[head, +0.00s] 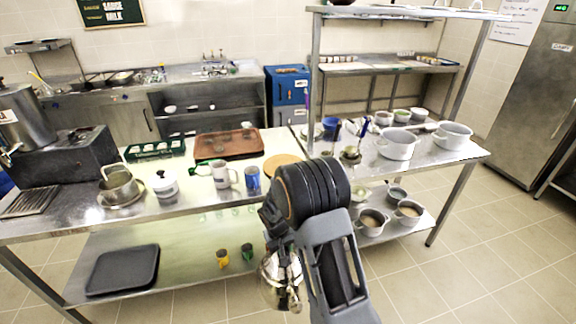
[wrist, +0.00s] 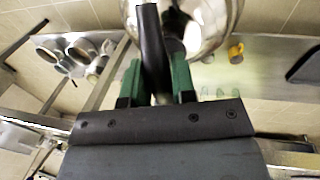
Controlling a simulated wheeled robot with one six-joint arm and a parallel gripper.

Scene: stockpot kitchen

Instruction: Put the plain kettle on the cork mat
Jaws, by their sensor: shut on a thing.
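The plain kettle (head: 282,285) is shiny steel and hangs from my gripper in front of the steel table, below the level of its top. My gripper (wrist: 157,75) is shut on the kettle's dark handle, with a green finger pad on each side. The kettle's round body also shows at the top of the wrist view (wrist: 212,20), partly cut off. The cork mat (head: 283,164) appears as a round tan disc on the table top, behind my arm in the head view. It looks bare.
A blue cup (head: 252,180), a pale mug (head: 221,174), a white lidded pot (head: 165,185) and a brown tray (head: 215,145) stand left of the mat. Grey pots (head: 397,144) stand to the right. The lower shelf holds a dark tray (head: 123,270) and small cups (head: 222,259).

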